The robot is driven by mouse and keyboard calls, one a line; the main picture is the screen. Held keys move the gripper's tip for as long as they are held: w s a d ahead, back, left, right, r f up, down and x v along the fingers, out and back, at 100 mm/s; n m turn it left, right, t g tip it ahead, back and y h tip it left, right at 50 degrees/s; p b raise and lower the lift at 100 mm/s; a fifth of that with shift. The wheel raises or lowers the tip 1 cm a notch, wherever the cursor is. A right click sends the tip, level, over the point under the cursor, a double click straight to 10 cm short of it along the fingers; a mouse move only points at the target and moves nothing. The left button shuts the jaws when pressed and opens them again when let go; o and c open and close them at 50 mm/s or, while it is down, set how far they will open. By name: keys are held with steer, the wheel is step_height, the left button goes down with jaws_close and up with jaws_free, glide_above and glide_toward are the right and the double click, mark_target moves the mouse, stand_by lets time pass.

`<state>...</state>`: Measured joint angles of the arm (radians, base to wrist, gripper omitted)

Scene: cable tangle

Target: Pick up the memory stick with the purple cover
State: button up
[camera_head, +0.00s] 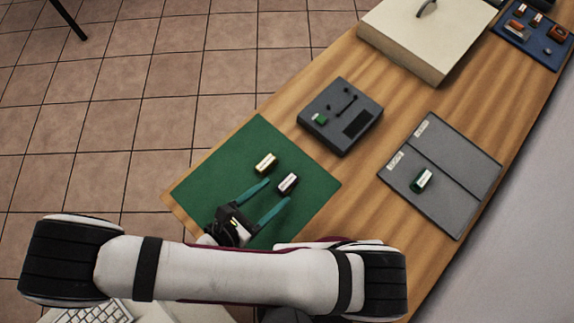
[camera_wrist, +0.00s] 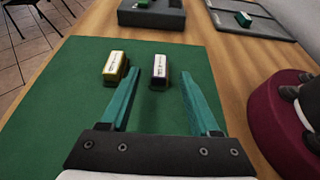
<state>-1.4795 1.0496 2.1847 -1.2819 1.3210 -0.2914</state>
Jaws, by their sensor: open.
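The memory stick with the purple cover (camera_head: 287,183) lies on the green mat (camera_head: 200,184). In the wrist view the purple stick (camera_wrist: 159,69) has a white label and sits ahead of my gripper, between the lines of its two fingers. A second stick with a yellow cover (camera_head: 265,163) lies on the mat to its left, and it also shows in the wrist view (camera_wrist: 116,68). My gripper (camera_head: 278,193) has teal fingers spread apart and holds nothing. In the wrist view the fingertips (camera_wrist: 160,78) are close to the purple stick; whether they touch it I cannot tell.
A dark grey device (camera_head: 340,115) with a green piece on it stands beyond the mat. A grey two-part tray (camera_head: 455,153) at the right bears a green stick (camera_head: 421,180). A cream box (camera_head: 415,40) and a blue tray (camera_head: 548,47) with several small items are farther back.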

mark_target(286, 184)
steer(key=x, duration=0.4)
steer(key=shift+w+d+f, duration=0.15)
steer(key=shift+f, duration=0.1)
jaws_close()
